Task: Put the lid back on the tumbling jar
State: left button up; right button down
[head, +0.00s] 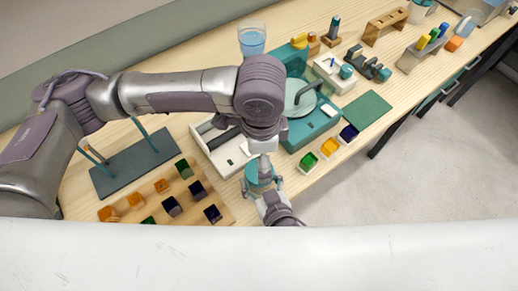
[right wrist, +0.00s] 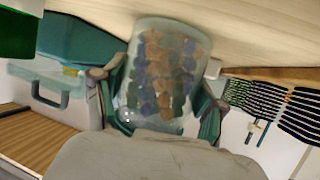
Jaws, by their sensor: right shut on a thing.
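The jar (right wrist: 160,75) is clear and filled with brown, blue and green glass pieces. It fills the middle of the right wrist view and looks tilted there. My right gripper (right wrist: 160,105) is shut on it, one finger on each side. In the head view a round teal piece (head: 253,174), which looks like the lid, shows at the jar's place between the fingers of my right gripper (head: 262,184). My left gripper (head: 264,166) reaches down onto this teal piece from above. Its fingertips are too small to read, and I cannot tell whether the lid is seated or apart.
A white tray (head: 205,130) and a teal machine (head: 322,122) stand just behind the grippers. A wooden block rack (head: 150,207) and a dark rod stand (head: 135,165) lie left. Small coloured bins (head: 329,147) and a green mat (head: 366,108) are right. A water beaker (head: 252,40) stands at the back.

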pick_arm(q)
jog(key=n, duration=0.4)
jog(key=shift+r+n, duration=0.25)
jog(key=shift+n, duration=0.15)
jog(key=n, duration=0.5)
jog(key=shift+a+r+n, duration=0.2)
jog(key=shift+r+n, duration=0.1)
jog(key=shift+f, duration=4.05)
jog(key=c, duration=1.2)
jog(key=o, duration=1.3)
jog(key=shift+o, duration=0.2)
